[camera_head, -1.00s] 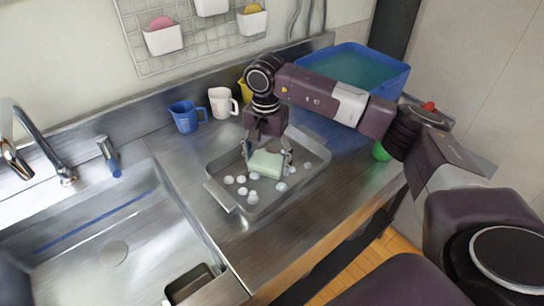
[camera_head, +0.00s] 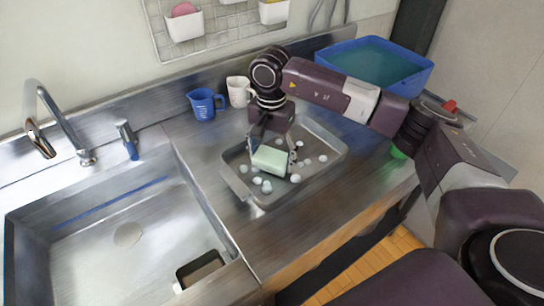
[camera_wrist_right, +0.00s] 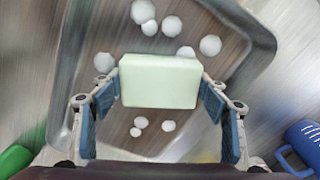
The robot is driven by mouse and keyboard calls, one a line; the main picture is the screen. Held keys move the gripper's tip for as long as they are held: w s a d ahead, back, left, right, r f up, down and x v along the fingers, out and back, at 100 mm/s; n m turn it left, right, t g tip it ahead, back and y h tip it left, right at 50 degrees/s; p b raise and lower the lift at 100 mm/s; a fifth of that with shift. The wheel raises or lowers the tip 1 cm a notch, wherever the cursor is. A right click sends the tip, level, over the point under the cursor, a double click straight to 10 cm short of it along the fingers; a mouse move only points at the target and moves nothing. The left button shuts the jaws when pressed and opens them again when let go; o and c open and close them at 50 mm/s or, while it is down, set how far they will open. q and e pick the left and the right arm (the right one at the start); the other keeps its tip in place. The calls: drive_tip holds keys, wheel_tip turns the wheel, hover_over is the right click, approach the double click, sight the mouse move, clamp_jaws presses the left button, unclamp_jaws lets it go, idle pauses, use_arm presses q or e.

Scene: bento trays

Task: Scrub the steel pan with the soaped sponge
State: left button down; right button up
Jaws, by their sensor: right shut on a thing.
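The steel pan (camera_head: 322,179) lies on the counter right of the sink, with several white foam blobs (camera_head: 296,178) in it. My right gripper (camera_head: 271,156) is over the pan and shut on the pale green sponge (camera_head: 271,160). In the right wrist view the sponge (camera_wrist_right: 161,82) sits between the two blue-padded fingers, with foam around it. The pan's rim (camera_wrist_right: 262,40) also shows there. I cannot tell whether the sponge touches the pan floor. My left gripper is not in view.
A blue measuring cup (camera_head: 204,104) and a white mug (camera_head: 239,91) stand behind the pan. A blue water-filled tub (camera_head: 425,76) is at the back right. A green object (camera_head: 397,153) is right of the pan. The sink (camera_head: 110,240) and tap (camera_head: 60,125) are at left.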

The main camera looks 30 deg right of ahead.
drive_tip(key=shift+r+p, duration=1.35)
drive_tip(key=shift+r, duration=1.5)
drive_tip(key=shift+r+p, duration=0.85)
drive_tip(key=shift+r, duration=0.65)
